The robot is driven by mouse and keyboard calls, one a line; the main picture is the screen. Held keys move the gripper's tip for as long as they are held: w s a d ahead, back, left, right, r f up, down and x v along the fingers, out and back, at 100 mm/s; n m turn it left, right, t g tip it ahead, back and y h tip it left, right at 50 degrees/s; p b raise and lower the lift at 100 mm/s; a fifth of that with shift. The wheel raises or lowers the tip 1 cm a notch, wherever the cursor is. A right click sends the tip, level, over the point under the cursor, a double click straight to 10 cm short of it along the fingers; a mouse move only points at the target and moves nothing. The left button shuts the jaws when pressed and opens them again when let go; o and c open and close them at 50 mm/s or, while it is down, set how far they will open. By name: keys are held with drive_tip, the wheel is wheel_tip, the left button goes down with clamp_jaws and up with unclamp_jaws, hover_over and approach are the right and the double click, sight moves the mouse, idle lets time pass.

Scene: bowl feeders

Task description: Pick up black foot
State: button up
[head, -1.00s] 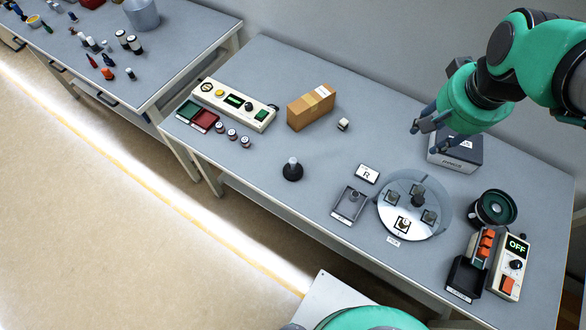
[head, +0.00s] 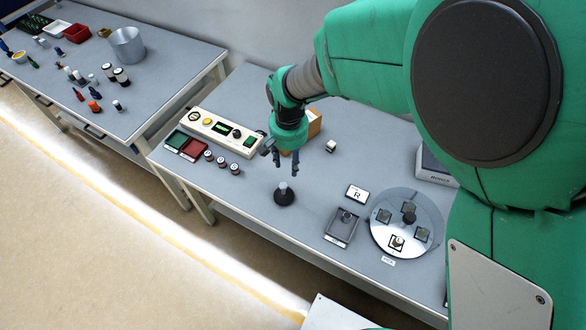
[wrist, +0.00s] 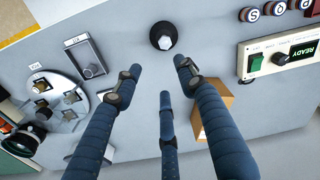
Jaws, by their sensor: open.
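The black foot (head: 284,196) stands upright on the grey table, a round black base with a pale stud on top. In the wrist view the black foot (wrist: 163,37) sits at the top middle, just beyond the fingertips. My gripper (head: 284,165) hangs above and slightly behind the foot in the head view, fingers pointing down. In the wrist view my gripper (wrist: 155,85) is open, its blue fingers spread with nothing between them. It is apart from the foot.
A cardboard box (head: 314,123) stands behind my gripper. A control panel (head: 223,133) with green and red trays and several small round parts lies left. A small grey tray (head: 342,227) and a round plate (head: 379,232) lie right. The table around the foot is clear.

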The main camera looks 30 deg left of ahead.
sight(283, 185)
drive_tip(key=shift+s+a+f, duration=0.3)
drive_tip(key=shift+a+f, duration=0.15)
drive_tip(key=shift+f, duration=0.05)
drive_tip(key=shift+s+a+f, duration=0.25)
drive_tip(key=shift+a+f, duration=0.15)
drive_tip(key=shift+f, duration=0.05)
drive_tip(key=shift+f+b, duration=0.6)
drive_tip(key=shift+f, duration=3.7)
drive_tip(key=shift+s+f+b, duration=0.1)
drive_tip(key=shift+f+b, duration=0.5)
drive_tip(key=shift+f, duration=2)
clamp_jaws()
